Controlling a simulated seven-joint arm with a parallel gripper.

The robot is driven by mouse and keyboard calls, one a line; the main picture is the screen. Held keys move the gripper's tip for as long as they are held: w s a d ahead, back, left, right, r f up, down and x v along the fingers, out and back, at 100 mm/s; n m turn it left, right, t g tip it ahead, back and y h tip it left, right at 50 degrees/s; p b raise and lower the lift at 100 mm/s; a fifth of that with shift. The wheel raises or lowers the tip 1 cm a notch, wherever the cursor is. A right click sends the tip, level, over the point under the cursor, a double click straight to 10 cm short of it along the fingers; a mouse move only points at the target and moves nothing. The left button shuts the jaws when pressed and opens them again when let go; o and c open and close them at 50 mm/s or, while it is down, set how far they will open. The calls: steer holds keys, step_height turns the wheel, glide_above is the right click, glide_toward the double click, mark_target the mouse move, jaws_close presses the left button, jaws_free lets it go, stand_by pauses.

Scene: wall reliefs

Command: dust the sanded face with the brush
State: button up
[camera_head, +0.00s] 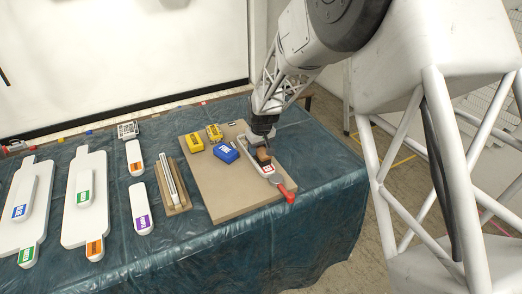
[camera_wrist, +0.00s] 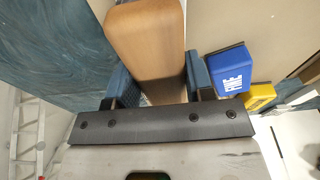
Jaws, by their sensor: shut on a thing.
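My gripper (camera_head: 263,146) is low over the right side of the brown board. It is shut on a brown wooden piece (camera_head: 264,156), which looks like the brush's handle. In the wrist view the wooden piece (camera_wrist: 148,45) stands between the two dark fingers of my gripper (camera_wrist: 160,88); no bristles show. White panels with rounded ends, one with green and orange labels (camera_head: 84,205) and one with blue and green labels (camera_head: 20,222), lie at the left. I cannot tell which face is sanded.
On the board (camera_head: 232,200) are a blue block (camera_head: 226,153), two yellow blocks (camera_head: 194,142) (camera_head: 214,132), and a grey tool with a red handle (camera_head: 287,194) close to my gripper. A wooden tray with a pale bar (camera_head: 172,184) stands left. Dark blue cloth (camera_head: 310,175) covers the table.

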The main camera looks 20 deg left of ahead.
steer(key=shift+w+a, duration=5.3)
steer(key=shift+a, duration=0.05)
step_height(320, 180, up, 8)
steer(key=shift+d, duration=0.1)
steer(key=shift+s, duration=0.1)
